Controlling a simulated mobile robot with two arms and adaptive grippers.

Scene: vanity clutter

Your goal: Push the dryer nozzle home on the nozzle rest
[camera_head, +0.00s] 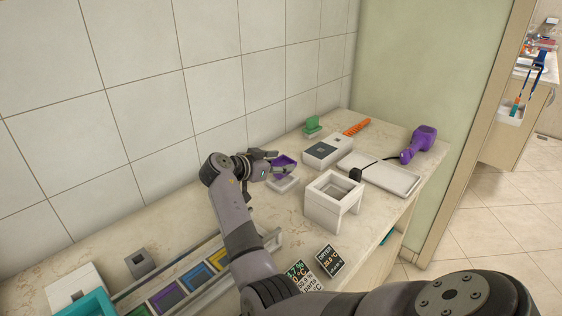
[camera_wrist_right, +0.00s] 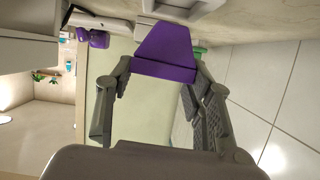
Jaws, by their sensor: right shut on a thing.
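The purple dryer nozzle (camera_head: 284,164) is a wedge-shaped piece held in my right gripper (camera_head: 270,162). In the right wrist view the nozzle (camera_wrist_right: 165,50) sits between the two fingertips (camera_wrist_right: 160,76), its wide end toward the gripper. A small white block, seemingly the nozzle rest (camera_head: 284,185), stands on the counter just under the nozzle. From the head view I cannot tell whether the nozzle touches it or how deep it sits. The purple dryer (camera_head: 422,140) lies at the counter's far right end. My left gripper is not in view.
A white open-topped stand (camera_head: 336,202) is close right of the rest. Behind are a white box (camera_head: 327,149), a green item (camera_head: 313,126) and an orange comb (camera_head: 357,127). A white tray (camera_head: 395,181) lies by the dryer. An organiser with coloured compartments (camera_head: 170,297) is front left.

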